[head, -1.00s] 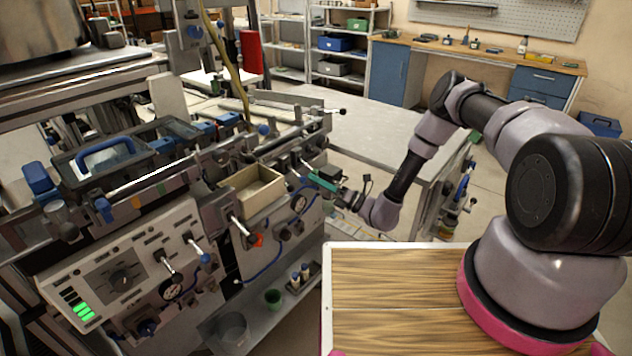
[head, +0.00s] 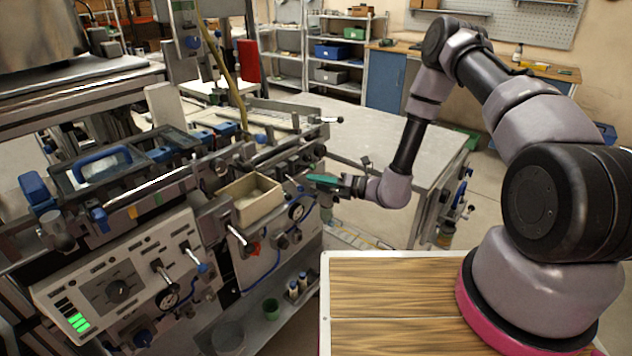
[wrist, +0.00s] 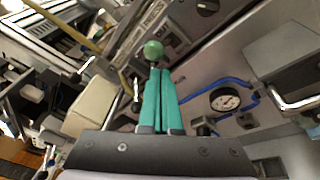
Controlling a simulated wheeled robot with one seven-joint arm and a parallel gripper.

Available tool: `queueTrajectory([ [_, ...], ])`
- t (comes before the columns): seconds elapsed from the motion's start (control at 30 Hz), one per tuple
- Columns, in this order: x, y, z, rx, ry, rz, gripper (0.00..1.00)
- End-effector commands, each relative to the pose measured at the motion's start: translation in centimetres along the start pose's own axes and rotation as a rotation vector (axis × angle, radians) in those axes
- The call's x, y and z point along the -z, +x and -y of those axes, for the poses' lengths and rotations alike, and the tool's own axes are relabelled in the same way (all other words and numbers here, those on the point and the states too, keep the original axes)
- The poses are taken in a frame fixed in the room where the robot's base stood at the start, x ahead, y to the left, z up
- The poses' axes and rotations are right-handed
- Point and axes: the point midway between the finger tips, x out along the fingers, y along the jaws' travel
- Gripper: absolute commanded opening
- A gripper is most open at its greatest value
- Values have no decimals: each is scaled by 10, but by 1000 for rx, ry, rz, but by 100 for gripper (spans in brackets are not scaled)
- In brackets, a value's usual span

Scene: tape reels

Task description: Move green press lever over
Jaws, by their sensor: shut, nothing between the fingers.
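The green press lever shows in the wrist view as a round green ball knob (wrist: 153,50) just beyond my fingertips, in front of the machine's panel. Its shaft is mostly hidden behind my fingers. My gripper (wrist: 160,74) has two green fingers closed together with nothing between them. The knob looks very close to the fingertips; I cannot tell whether they touch. In the head view my gripper (head: 312,178) points left at the machine's right end, and I cannot make out the green knob there.
A cream open box (head: 262,208) sits on the machine left of my gripper. A white-handled lever (head: 236,235) sticks out further left. A grey table (head: 350,130) stands behind my arm.

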Motion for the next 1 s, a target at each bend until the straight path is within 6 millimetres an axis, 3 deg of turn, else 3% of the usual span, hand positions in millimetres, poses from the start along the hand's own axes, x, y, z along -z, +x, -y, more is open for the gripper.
queueTrajectory([
  [0.17, 0, -10, 1, 1, 0, 1, 0],
  [0.63, 0, -95, 2, 3, 2, 1, 0],
  [1.0, 0, -109, 1, 1, 2, 0, 0],
])
